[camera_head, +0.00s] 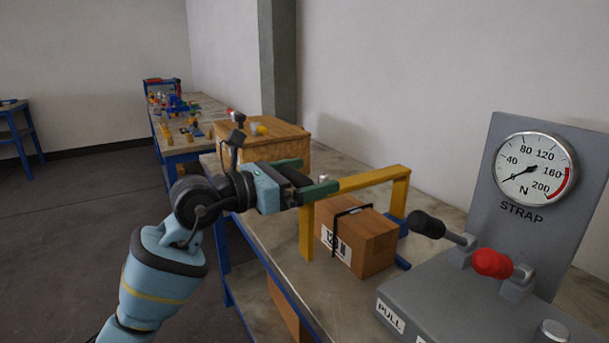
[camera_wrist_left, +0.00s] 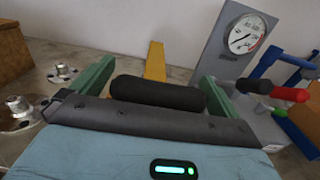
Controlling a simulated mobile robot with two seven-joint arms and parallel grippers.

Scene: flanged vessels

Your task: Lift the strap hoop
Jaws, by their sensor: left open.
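The strap hoop, a yellow arch (camera_head: 372,179), stands over a cardboard box on the strapping station. Its yellow bar (camera_wrist_left: 155,62) also shows ahead in the left wrist view. My left gripper (camera_head: 303,177) is at the hoop's near upper corner, its green fingers apart, one overlapping the corner in the head view. A black cylinder (camera_wrist_left: 157,94) lies crosswise between the open fingers in the wrist view; I cannot tell whether it is the hoop's handle or whether anything touches it. My right gripper is not in view.
The cardboard box (camera_head: 360,240) has a black strap around it. A grey gauge panel (camera_head: 512,190) marked STRAP stands right, with black (camera_head: 425,224) and red (camera_head: 492,263) lever knobs before it. A wooden crate (camera_head: 262,140) stands behind my gripper. Floor is free at left.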

